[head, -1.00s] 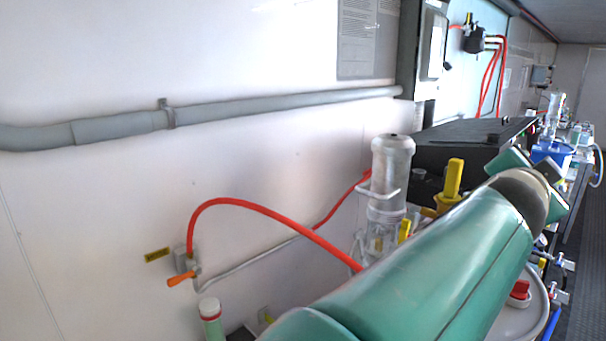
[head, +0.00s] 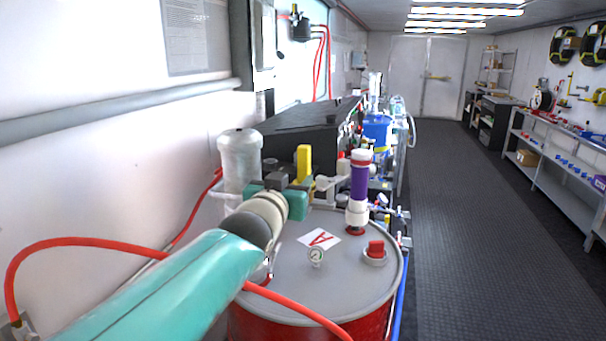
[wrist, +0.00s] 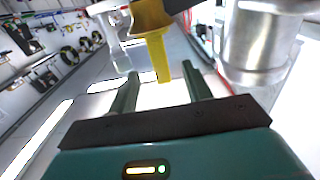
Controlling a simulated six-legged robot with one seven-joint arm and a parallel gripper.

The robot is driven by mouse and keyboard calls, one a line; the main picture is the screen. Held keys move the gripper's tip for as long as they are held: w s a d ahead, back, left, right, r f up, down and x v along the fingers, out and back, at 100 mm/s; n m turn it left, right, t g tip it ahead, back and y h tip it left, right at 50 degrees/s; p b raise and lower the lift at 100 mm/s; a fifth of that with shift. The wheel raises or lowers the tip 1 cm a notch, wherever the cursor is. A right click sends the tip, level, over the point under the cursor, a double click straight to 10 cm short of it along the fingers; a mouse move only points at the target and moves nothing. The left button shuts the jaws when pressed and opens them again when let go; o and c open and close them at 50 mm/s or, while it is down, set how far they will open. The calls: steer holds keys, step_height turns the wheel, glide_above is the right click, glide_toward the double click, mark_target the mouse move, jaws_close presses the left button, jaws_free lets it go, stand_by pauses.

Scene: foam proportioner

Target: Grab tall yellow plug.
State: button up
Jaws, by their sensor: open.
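The tall yellow plug (head: 304,163) stands upright in the head view, just beyond my gripper (head: 283,183). The gripper hides its lower part. In the wrist view the yellow plug (wrist: 158,57) appears upside down, with its narrow bar lying between the two fingers of my gripper (wrist: 160,70) in the picture. The fingers are apart and neither visibly touches it. Whether the plug is truly between them or farther off is hard to tell.
A purple and white tube (head: 360,185) rises from the drum lid (head: 345,265) on the right. A red hose (head: 130,245) arches across the front. A dark box (head: 300,125) is behind.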

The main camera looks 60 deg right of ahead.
mark_target(302, 169)
steer(key=shift+w+d, duration=0.25)
steer(key=shift+d, duration=1.4)
steer(key=d, duration=0.5)
steer(key=shift+w+r, duration=0.1)
steer(key=shift+w, duration=0.1)
steer(key=c, duration=1.1)
